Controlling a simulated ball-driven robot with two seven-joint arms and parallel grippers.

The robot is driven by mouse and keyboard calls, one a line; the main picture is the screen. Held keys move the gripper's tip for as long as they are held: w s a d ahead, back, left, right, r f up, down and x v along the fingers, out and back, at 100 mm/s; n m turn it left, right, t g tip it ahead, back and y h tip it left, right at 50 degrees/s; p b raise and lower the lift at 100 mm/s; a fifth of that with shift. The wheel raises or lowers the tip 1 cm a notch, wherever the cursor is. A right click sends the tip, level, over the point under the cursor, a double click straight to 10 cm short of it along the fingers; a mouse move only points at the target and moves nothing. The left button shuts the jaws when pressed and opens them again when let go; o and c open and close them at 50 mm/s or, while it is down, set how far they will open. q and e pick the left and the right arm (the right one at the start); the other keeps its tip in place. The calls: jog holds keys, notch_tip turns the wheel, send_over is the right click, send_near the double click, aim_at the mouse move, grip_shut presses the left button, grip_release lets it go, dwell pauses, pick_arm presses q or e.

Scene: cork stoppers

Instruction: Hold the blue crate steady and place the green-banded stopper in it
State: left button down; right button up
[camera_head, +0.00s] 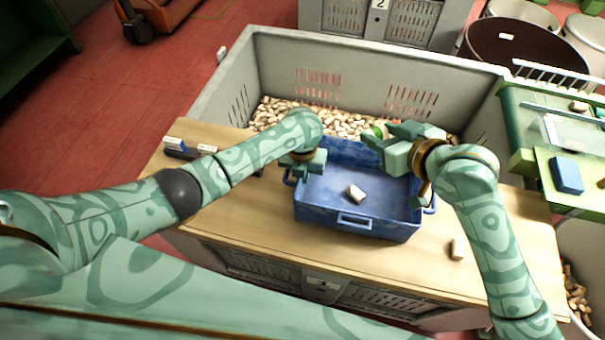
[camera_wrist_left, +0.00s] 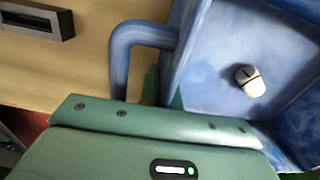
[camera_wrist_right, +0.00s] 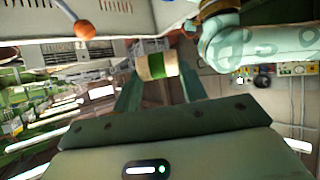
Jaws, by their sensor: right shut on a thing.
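The blue crate (camera_head: 375,221) stands on the wooden bench top, with a pale, dark-lined stopper (camera_head: 356,192) lying inside. The green-banded stopper (camera_head: 378,131) is above the crate's far right side; in the right wrist view (camera_wrist_right: 157,66) it lies across between the fingertips. My right gripper (camera_head: 374,140) is shut on it. My left gripper (camera_head: 299,170) is at the crate's left handle (camera_wrist_left: 124,60). In the left wrist view one finger shows within the handle loop and one by the inner wall; whether they pinch the wall is unclear.
A large grey bin (camera_head: 245,80) full of corks stands behind the bench. A loose cork (camera_head: 457,249) stands on the bench right of the crate. A dark holder (camera_head: 178,153) sits at the left. A green stand with a blue block (camera_head: 566,175) is at the right.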

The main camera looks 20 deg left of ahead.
notch_tip(320, 180, down, 10)
dwell(1.1)
jog(key=o, duration=1)
jog(key=shift+o, duration=0.2)
jog(key=v, duration=1.2)
pick_arm(q)
jog(key=c, duration=1.5)
grip_release()
jog(key=shift+c, duration=0.2)
pick_arm(e)
jog(key=shift+d, duration=0.1)
